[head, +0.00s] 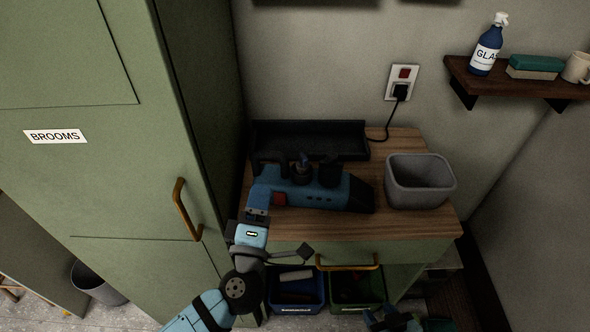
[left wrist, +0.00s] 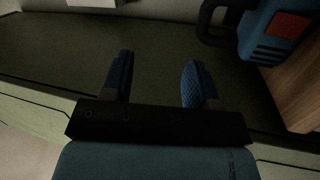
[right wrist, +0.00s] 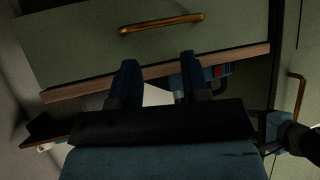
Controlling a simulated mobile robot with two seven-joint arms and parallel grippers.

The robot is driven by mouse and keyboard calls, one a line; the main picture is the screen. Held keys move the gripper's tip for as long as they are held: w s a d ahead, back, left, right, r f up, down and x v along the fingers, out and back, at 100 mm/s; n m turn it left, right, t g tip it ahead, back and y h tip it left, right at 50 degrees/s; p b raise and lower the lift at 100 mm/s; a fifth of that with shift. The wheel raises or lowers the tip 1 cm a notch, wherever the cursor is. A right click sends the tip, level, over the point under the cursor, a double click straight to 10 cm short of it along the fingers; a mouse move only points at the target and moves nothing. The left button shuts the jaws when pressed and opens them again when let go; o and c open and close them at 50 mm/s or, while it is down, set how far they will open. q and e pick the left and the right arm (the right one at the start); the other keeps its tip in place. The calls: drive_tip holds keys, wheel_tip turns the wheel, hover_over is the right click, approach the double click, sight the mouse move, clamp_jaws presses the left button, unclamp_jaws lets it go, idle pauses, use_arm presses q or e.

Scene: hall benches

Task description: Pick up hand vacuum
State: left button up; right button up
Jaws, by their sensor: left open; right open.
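The blue hand vacuum (head: 325,192) lies on the wooden top of a green cabinet, its dark nozzle to the right and a red part at its left end. In the left wrist view, the vacuum (left wrist: 277,35) shows at the upper right with its black handle. My left gripper (head: 263,182) is at the vacuum's left end; its fingers (left wrist: 157,78) are open and empty, with the vacuum outside them. My right gripper (right wrist: 158,72) is open and empty, low in front of the drawer; part of the vacuum (right wrist: 217,72) shows behind its finger.
A grey bin (head: 420,194) stands right of the vacuum and a black tray (head: 335,135) behind it. A plugged cable (head: 387,128) runs down to the top. A tall green cabinet (head: 100,190) closes the left side. A drawer handle (head: 347,267) sticks out in front, above blue and green crates.

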use_arm(q)
drive_tip(key=w+n+g+y+p, duration=0.2)
drive_tip(key=n+g, duration=0.1)
drive_tip(key=g+p, duration=0.2)
approach(269, 158)
drive_tip(key=r+x, duration=0.1)
drive_tip(key=x, duration=0.3)
drive_tip(key=shift+w+f+y, duration=0.4)
drive_tip(key=shift+w+f, duration=0.1)
drive_tip(key=shift+w, duration=0.35)
drive_tip(key=x, duration=0.3)
drive_tip(key=shift+w+d+f, duration=0.15)
drive_tip(key=shift+w+d, duration=0.05)
drive_tip(key=shift+w, duration=0.05)
drive_tip(key=shift+w+f, duration=0.15)
drive_tip(key=shift+w, duration=0.35)
drive_tip(key=shift+s, duration=0.1)
drive_tip(key=c, duration=1)
clamp_jaws()
